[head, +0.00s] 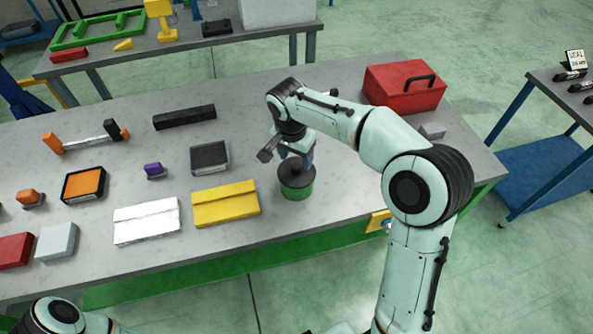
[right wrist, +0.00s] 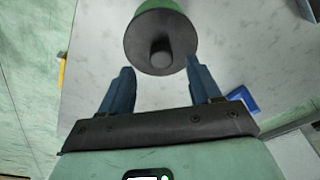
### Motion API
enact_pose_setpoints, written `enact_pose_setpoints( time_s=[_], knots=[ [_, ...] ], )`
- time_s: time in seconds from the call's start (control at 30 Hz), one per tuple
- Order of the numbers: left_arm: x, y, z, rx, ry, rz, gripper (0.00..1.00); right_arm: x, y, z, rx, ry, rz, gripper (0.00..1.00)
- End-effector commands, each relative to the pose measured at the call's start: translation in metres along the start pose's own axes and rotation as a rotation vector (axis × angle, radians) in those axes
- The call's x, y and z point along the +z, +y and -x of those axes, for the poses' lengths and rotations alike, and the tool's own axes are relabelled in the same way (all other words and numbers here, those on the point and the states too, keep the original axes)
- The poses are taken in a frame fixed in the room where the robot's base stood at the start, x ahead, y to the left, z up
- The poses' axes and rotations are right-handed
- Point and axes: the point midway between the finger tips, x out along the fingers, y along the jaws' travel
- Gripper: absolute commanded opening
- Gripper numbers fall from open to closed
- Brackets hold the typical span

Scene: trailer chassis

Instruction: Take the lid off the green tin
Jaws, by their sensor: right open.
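The green tin (head: 297,193) stands upright on the grey workbench, with a dark round lid (head: 283,182) on its top. In the right wrist view the lid (right wrist: 145,57) faces me, with a dark knob at its centre and a strip of the green tin (right wrist: 152,5) behind it. My right gripper (head: 302,160) is over the tin, partly hidden by its own arm. In the wrist view its blue fingers (right wrist: 160,75) are spread wide with nothing between them, and the lid lies just beyond the fingertips. My left gripper is out of view.
A yellow folded piece (head: 226,204) and a dark-topped grey box (head: 210,157) lie left of the tin. A red toolbox (head: 405,86) stands at the back right. Bench space right of the tin is clear.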

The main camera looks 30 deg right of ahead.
Motion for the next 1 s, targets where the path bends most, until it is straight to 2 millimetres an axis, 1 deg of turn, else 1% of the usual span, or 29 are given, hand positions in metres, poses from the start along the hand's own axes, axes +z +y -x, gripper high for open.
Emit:
enact_pose_setpoints(
  time_s=[0.03,0.2,0.3,0.5,0.57,0.6,0.7,1.0],
  knots=[
    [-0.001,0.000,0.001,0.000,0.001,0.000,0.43,0.000,0.000,-0.010,0.006,-0.003,0.001,0.63],
    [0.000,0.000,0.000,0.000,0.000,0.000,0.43,0.000,-0.001,-0.032,0.004,-0.002,0.000,0.63],
    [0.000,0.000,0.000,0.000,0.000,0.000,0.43,0.001,-0.002,-0.037,0.002,-0.001,0.000,0.63],
    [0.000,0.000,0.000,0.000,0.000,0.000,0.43,0.000,-0.002,-0.037,0.001,-0.001,0.000,0.63],
    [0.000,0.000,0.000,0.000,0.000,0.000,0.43,0.000,-0.002,-0.036,0.001,0.000,0.000,0.43],
    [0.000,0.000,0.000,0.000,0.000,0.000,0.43,0.000,-0.002,-0.036,0.001,0.000,0.000,0.30],
    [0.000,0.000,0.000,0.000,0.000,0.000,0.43,0.000,-0.002,-0.036,0.001,0.000,0.000,0.02],
    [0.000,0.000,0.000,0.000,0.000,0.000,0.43,0.000,-0.002,-0.035,0.000,0.001,0.000,0.02]
  ],
)
